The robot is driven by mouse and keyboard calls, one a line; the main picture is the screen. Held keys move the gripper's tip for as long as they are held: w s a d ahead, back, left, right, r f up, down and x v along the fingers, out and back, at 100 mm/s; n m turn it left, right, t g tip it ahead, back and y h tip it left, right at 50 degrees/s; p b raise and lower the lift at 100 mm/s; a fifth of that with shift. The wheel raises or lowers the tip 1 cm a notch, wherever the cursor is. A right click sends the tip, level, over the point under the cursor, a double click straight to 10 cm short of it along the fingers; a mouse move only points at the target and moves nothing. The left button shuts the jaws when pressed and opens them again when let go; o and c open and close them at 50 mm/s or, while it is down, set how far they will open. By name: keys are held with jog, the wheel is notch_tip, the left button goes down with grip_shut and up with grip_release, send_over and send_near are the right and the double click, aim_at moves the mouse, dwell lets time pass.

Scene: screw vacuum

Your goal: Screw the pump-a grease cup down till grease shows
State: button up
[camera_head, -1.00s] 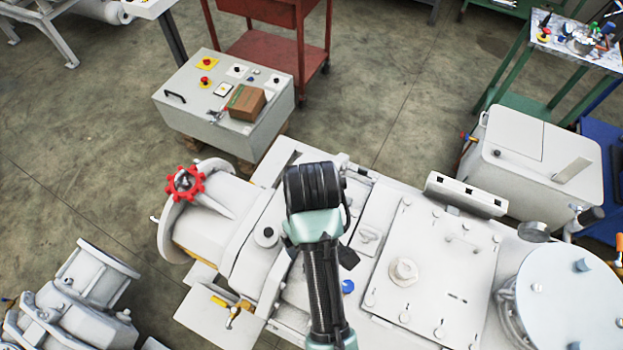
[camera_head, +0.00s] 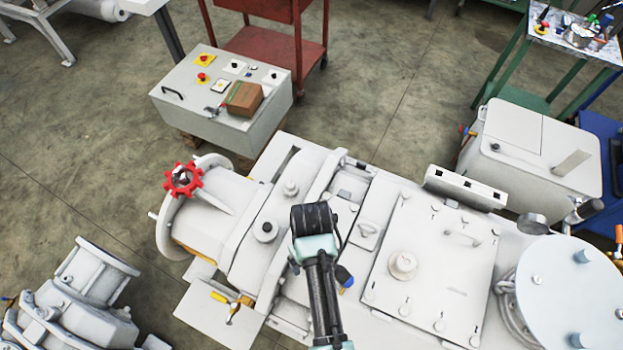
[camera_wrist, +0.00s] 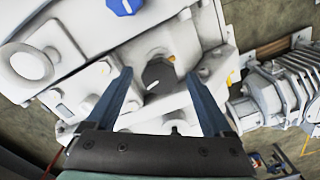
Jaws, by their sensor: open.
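A dark knob-like cap (camera_wrist: 158,75) sits on the white pump body (camera_wrist: 180,45) in the wrist view, with a small orange spot beside it. It may be the pump-a grease cup; no label is readable and no grease can be made out. My gripper (camera_wrist: 159,80) is open, its two blue-grey fingers reaching either side of the cap's outline, with no contact visible. How far the fingertips are above the cap cannot be told. In the head view my arm's dark end (camera_head: 314,218) is over the white machine (camera_head: 270,215) and hides the fingers and cap.
A red handwheel (camera_head: 183,180) is at the machine's left end. A control box (camera_head: 225,95) with a brown carton (camera_head: 243,98) stands behind.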

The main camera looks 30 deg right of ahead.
jog(key=shift+c, duration=0.3)
grip_shut()
jog(key=shift+m+p, duration=0.3)
jog(key=shift+m, duration=0.1)
jog(key=shift+r+m+p, duration=0.15)
jog(key=shift+m+p, duration=0.45)
jog(key=shift+m, duration=0.4)
jog(key=m+p, duration=0.1)
jog(key=m, duration=0.1)
jog(key=shift+m, duration=0.3)
jog(key=m+p, duration=0.2)
jog(key=m, duration=0.4)
jog(key=shift+w, duration=0.1)
jog(key=shift+m, duration=0.3)
